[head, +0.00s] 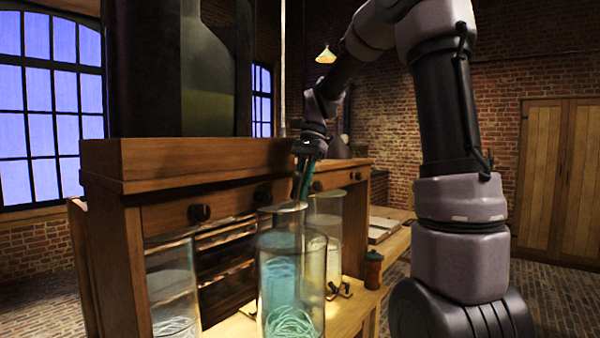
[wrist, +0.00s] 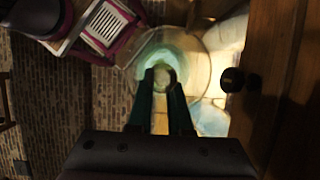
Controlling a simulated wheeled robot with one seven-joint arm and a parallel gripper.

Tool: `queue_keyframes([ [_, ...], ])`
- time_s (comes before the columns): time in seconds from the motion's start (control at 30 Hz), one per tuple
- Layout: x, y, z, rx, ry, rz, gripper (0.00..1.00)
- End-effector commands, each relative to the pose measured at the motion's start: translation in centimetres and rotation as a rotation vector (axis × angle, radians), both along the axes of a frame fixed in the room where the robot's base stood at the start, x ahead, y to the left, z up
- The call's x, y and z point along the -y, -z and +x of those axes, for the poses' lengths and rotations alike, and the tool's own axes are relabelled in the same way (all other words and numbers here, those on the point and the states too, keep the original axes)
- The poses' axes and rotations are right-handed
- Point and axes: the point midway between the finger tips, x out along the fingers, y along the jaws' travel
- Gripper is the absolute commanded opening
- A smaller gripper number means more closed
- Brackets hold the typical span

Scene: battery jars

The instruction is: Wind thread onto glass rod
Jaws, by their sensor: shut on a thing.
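My gripper (head: 303,172) points down over the glass jars, in front of the wooden cabinet. In the wrist view its two dark green fingers (wrist: 163,76) close on a small pale round thing, which looks like the glass rod seen end-on. A round jar mouth with pale teal contents (wrist: 190,52) lies beneath the fingertips. In the head view, pale strands like thread (head: 292,324) lie coiled in the bottom of the front jar (head: 262,310). I cannot tell whether any thread is on the rod.
More glass jars stand close together: one at the left (head: 172,290) and one behind at the right (head: 328,215). A small dark bottle (head: 373,270) stands right of the jars. The wooden cabinet (head: 190,160) rises close behind them. The bench (head: 235,330) has little free room.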

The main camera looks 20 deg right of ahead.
Motion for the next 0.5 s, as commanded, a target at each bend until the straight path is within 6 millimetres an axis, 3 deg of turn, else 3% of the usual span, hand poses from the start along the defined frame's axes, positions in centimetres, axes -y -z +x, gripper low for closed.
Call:
queue_keyframes([
  [0.5, 0.0, 7.1, -0.1, -0.003, -0.001, 0.001, 0.00],
])
